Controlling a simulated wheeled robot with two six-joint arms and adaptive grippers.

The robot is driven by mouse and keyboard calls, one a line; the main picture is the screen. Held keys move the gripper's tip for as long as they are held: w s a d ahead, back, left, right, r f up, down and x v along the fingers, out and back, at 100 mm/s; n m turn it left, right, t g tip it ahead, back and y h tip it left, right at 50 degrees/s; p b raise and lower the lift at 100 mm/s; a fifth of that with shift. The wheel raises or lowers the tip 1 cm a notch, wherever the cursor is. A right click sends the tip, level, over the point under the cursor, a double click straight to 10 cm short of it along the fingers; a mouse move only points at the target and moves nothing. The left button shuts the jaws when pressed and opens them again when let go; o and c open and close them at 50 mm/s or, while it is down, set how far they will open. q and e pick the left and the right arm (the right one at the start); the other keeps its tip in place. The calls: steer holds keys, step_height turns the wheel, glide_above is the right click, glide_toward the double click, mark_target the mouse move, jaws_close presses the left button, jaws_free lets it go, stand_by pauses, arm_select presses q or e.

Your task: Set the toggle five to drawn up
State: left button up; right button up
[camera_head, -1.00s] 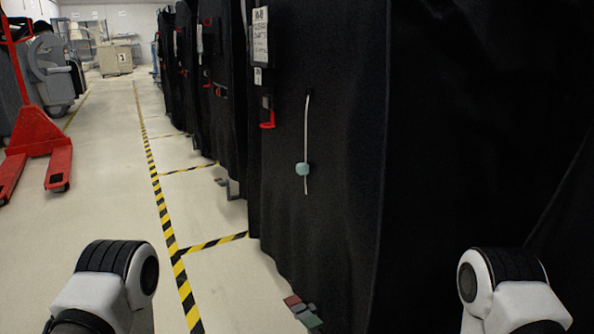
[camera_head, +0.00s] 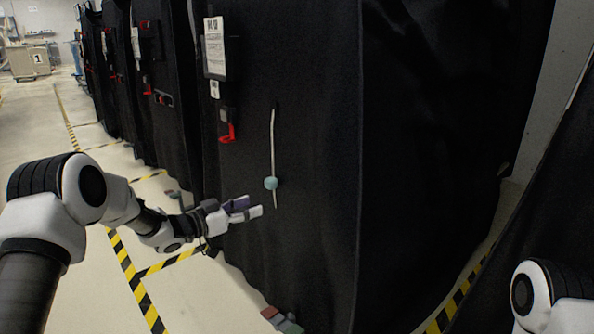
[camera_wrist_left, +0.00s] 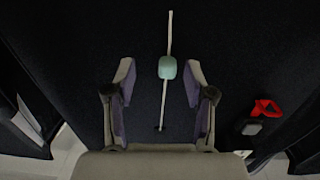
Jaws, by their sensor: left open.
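A pale teal toggle (camera_head: 271,183) sits on a white cord (camera_head: 272,140) that hangs down the front of the nearest black covered cart (camera_head: 310,90). My left gripper (camera_head: 252,208) is open, just below and left of the toggle in the head view. In the left wrist view the toggle (camera_wrist_left: 167,68) lies between and slightly beyond the open fingertips, and the cord (camera_wrist_left: 169,35) runs above and below it. Nothing is in the gripper. My right gripper is out of view; only part of that arm shows.
A red hook (camera_head: 227,132) and a white label sheet (camera_head: 215,48) are on the cover left of the cord. More black covered carts stand behind on the left. Yellow-black floor tape (camera_head: 133,282) runs along the clear floor.

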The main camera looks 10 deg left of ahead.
mark_target(266, 183)
arm_select(q)
step_height(266, 183, up, 4)
steer(key=a+r, duration=0.1)
steer(key=shift+t, duration=0.3)
steer(key=b+x, duration=0.1)
steer(key=x, duration=0.1)
steer(key=b+x, duration=0.1)
steer(key=x, duration=0.2)
steer(key=f+b+x, duration=0.1)
steer(key=x, duration=0.1)
steer(key=shift+w+b, duration=0.25)
steer(key=shift+b, duration=0.05)
steer(key=shift+w, duration=0.15)
steer(key=shift+r, duration=0.1)
